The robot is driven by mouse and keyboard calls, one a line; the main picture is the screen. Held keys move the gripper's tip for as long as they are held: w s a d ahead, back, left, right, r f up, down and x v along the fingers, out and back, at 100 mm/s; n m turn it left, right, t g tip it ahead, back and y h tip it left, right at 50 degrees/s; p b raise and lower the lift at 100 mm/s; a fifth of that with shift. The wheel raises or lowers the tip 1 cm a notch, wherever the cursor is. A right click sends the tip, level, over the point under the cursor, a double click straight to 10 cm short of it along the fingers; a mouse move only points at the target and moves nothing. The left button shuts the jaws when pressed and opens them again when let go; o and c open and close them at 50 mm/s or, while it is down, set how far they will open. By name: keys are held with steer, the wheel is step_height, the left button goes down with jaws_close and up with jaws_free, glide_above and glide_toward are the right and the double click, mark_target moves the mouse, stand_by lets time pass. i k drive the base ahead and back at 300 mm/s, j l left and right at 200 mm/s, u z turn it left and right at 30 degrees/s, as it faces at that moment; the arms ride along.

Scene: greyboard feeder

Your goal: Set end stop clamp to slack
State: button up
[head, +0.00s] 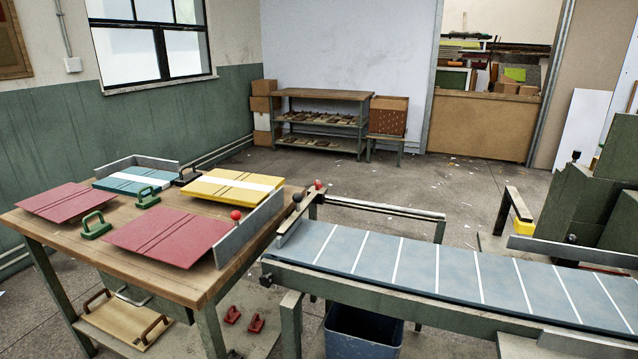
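A feeder belt (425,272), blue-grey with white cross lines, runs from the middle to the right edge. At its left end a short grey end stop bar (289,233) stands across the belt. Beside the bar are a dark ball knob (297,197) and a red ball knob (318,185) on short stems. One of these may belong to the end stop clamp; I cannot tell which. Whether the clamp is tight or slack does not show. A small dark knob (266,280) sits on the belt frame's near left corner. My gripper is not in view.
A wooden table (190,285) at left holds red, teal and yellow boards, green handles (97,226) and a grey fence (250,228) with a red knob (236,215). A blue bin (362,325) is under the belt. Green machinery (590,200) stands right. Open floor lies behind.

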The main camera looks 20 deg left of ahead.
mark_target(317, 183)
steer(key=i+j+z, duration=0.2)
steer(key=j, duration=0.55)
steer(key=i+j+z, duration=0.25)
steer(key=j, duration=0.55)
steer(key=j+z, duration=0.2)
steer(key=j, duration=0.65)
steer(key=i+j+z, duration=0.2)
steer(key=j, duration=0.65)
steer(key=k, duration=0.1)
